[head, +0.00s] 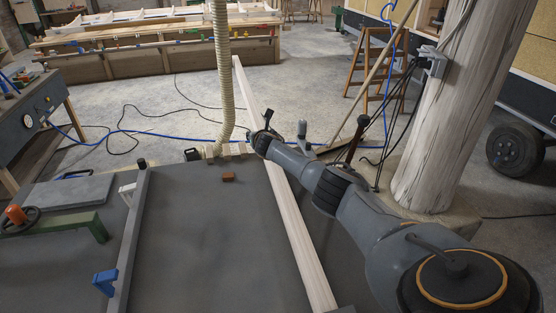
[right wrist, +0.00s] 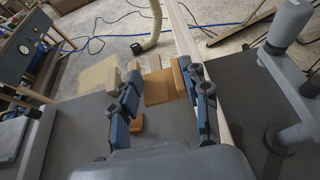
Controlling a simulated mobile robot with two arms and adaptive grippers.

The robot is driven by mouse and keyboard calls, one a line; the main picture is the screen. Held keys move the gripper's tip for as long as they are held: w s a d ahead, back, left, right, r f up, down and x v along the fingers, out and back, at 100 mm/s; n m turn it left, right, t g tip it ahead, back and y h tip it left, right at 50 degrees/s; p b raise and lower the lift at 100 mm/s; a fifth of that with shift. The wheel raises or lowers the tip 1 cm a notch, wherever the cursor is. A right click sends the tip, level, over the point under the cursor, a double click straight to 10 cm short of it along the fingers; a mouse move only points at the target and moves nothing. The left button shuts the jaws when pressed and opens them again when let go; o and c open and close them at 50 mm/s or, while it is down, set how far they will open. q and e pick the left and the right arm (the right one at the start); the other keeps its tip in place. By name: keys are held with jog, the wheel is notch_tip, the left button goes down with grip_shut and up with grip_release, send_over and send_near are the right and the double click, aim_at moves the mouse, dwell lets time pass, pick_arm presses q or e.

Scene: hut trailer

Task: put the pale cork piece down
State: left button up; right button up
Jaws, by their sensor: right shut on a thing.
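My right gripper (head: 262,138) is over the far end of the grey tabletop, beside a long pale wooden beam (head: 285,220). In the right wrist view its blue fingers (right wrist: 163,98) are shut on a tan block, the pale cork piece (right wrist: 159,87). The fingers cover part of its sides. The piece looks to be near the table's far edge; I cannot tell whether it touches the surface. In the head view the gripper mostly hides it. My left gripper is not in view.
A small reddish-brown block (head: 229,177) lies on the tabletop (head: 210,240) near the gripper. A ribbed hose (head: 222,80) hangs down at the far edge. A thick wooden post (head: 440,110) stands to the right. The tabletop's near middle is clear.

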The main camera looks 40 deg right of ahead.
jog(key=s+f+p, duration=0.1)
jog(key=s, duration=0.3)
send_over(278, 172)
jog(key=f, duration=0.5)
jog(key=shift+w+f, duration=0.3)
jog(key=shift+w, duration=0.1)
jog(key=shift+s+f, duration=0.35)
jog(key=shift+f, duration=0.1)
notch_tip(278, 172, down, 3)
jog(key=shift+s+r+b, duration=0.15)
jog(key=shift+r+b, duration=0.05)
jog(key=shift+b, duration=0.3)
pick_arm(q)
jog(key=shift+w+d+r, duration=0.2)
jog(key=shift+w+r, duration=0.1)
pick_arm(e)
jog(key=shift+f, duration=0.3)
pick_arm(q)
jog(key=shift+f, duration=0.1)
pick_arm(e)
jog(key=shift+f+b, duration=0.2)
jog(key=shift+b, duration=0.1)
jog(key=o, duration=0.7)
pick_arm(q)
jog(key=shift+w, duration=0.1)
pick_arm(e)
jog(key=shift+o, duration=0.2)
